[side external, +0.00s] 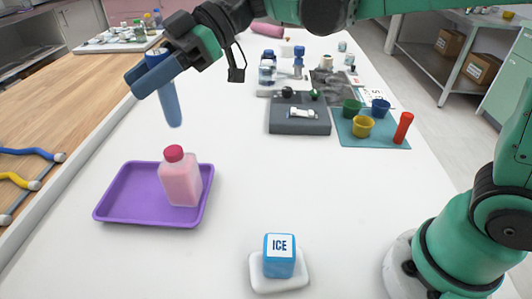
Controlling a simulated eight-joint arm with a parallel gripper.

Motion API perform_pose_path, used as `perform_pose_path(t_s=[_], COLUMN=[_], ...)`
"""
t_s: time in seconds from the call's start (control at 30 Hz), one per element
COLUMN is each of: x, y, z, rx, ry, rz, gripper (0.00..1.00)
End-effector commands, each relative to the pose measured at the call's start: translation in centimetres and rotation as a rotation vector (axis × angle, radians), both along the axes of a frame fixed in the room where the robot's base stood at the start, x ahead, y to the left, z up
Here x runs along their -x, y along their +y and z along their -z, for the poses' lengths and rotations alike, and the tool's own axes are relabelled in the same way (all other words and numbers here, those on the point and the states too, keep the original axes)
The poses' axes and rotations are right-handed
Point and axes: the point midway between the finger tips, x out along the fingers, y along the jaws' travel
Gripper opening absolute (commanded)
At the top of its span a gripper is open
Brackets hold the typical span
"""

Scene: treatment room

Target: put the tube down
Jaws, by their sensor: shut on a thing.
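My gripper (146,78) is in the upper left of the side external view, high above the table. It is shut on a blue tube (171,108). The tube hangs nearly upright, slightly tilted, with its rounded lower end in the air. Part of its upper length is hidden behind the fingers. Below the tube in the picture are a purple tray (112,206) and a pink bottle with a red cap (181,183) that stands in the tray. The tube appears apart from both.
A blue ICE block (279,262) sits on a white dish (294,281) in front. A dark grey block (300,128) and a teal mat (352,139) with small cups and a red cylinder (403,128) lie further back. The white table (260,190) is clear in the middle.

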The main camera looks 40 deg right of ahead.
Motion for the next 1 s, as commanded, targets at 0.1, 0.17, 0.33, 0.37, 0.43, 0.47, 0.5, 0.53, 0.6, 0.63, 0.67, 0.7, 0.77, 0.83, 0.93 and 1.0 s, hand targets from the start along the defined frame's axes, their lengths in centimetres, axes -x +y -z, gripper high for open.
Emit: perform_pose_path(t_s=[0.1,0.17,0.33,0.37,0.43,0.47,0.5,0.53,0.6,0.63,0.67,0.7,0.77,0.83,0.93,1.0], x=[2.7,3.8,6.1,6.3,6.5,6.6,6.6,6.6,6.5,6.5,6.6,6.6,6.6,6.5,6.5,6.6], y=[5.6,7.5,10.6,10.9,11.2,11.3,11.3,11.3,11.3,11.3,11.2,11.2,11.2,11.2,11.2,11.2], z=[0.0,0.0,0.0,0.1,0.7,1.1,1.8,2.4,4.2,5.0,5.7,6.8,8.4,10.3,12.8,14.3], rx=[-0.001,-0.001,-0.003,-0.003,-0.003,-0.003,-0.003,-0.003,-0.003,-0.003,-0.003,-0.003,-0.003,-0.003,-0.003,-0.003], ry=[-0.001,0.000,0.001,0.001,0.001,0.000,0.000,0.000,0.000,0.000,0.000,0.000,0.000,0.000,0.000,0.000], rz=[-0.131,-0.177,-0.255,-0.262,-0.270,-0.272,-0.272,-0.272,-0.271,-0.271,-0.271,-0.271,-0.271,-0.271,-0.271,-0.271], gripper=[0.00,0.00,0.00,0.00,0.00,0.00,0.00,0.00,0.00,0.00,0.00,0.00,0.00,0.00,0.00,0.00])
